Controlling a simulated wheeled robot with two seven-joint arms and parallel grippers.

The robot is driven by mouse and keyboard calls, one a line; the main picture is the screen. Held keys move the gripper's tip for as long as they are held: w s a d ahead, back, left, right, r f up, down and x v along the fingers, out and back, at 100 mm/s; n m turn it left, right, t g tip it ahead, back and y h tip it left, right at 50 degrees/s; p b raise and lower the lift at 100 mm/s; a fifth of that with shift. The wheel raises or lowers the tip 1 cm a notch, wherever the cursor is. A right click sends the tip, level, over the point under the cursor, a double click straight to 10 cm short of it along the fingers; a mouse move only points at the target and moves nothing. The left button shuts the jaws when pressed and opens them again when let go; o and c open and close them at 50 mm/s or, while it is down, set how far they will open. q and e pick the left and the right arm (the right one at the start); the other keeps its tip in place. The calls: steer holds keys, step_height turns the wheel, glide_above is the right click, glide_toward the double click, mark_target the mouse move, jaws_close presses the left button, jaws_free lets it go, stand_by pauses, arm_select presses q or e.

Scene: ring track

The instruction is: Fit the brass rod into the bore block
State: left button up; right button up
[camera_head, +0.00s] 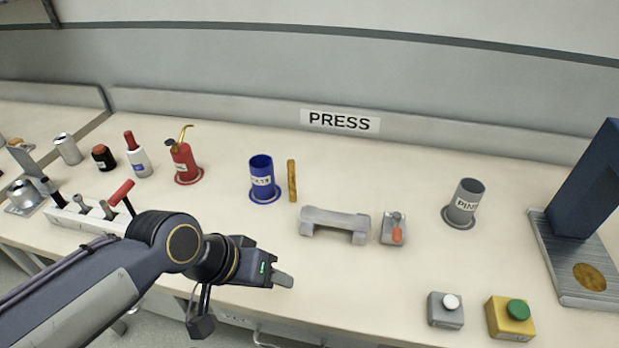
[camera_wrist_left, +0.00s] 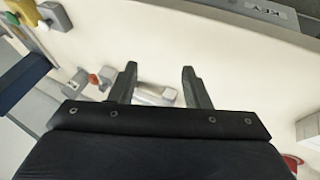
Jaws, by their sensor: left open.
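A slim golden-brown rod (camera_head: 292,181), which looks like the brass rod, is on the bench just right of a blue cup; I cannot tell if it stands or lies. A grey bridge-shaped block (camera_head: 335,222) sits to its lower right; no bore shows in it, so I cannot tell if it is the bore block. My left gripper (camera_head: 283,280) is open and empty, near the bench front, below and left of the grey block and apart from the rod. In the left wrist view its two fingers (camera_wrist_left: 159,75) are spread with nothing gripped. My right gripper is out of view.
The blue cup (camera_head: 262,180) stands close to the rod. A red can (camera_head: 185,162) and bottles are left. The front middle is clear.

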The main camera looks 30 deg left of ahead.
arm_select(q)
steer(key=w+a+r+n+g+p, duration=0.1)
steer(key=w+a+r+n+p, duration=0.3)
steer(key=w, duration=0.3)
steer(key=n+g+y+p, duration=0.3)
steer(key=n+p, duration=0.1)
steer(key=n, duration=0.4)
glide_toward(289, 161)
steer(key=s+d+f, duration=0.2)
steer(key=s+f, duration=0.2)
steer(key=s, duration=0.1)
steer(key=w+n, duration=0.1)
steer(key=w, duration=0.1)
steer(key=w+f+n+p, duration=0.1)
steer(key=w+a+f+n+g, duration=0.1)
steer(key=w, duration=0.1)
steer(key=shift+w+a+y+p, duration=0.1)
steer(key=shift+w+y+p, duration=0.2)
steer(key=shift+p, duration=0.05)
steer(key=shift+w+f, duration=0.2)
steer(key=shift+f, duration=0.35)
step_height(289, 161, down, 7)
steer(key=shift+w+f+p, duration=0.1)
steer(key=shift+w+p, duration=0.05)
steer(key=shift+p, duration=0.25)
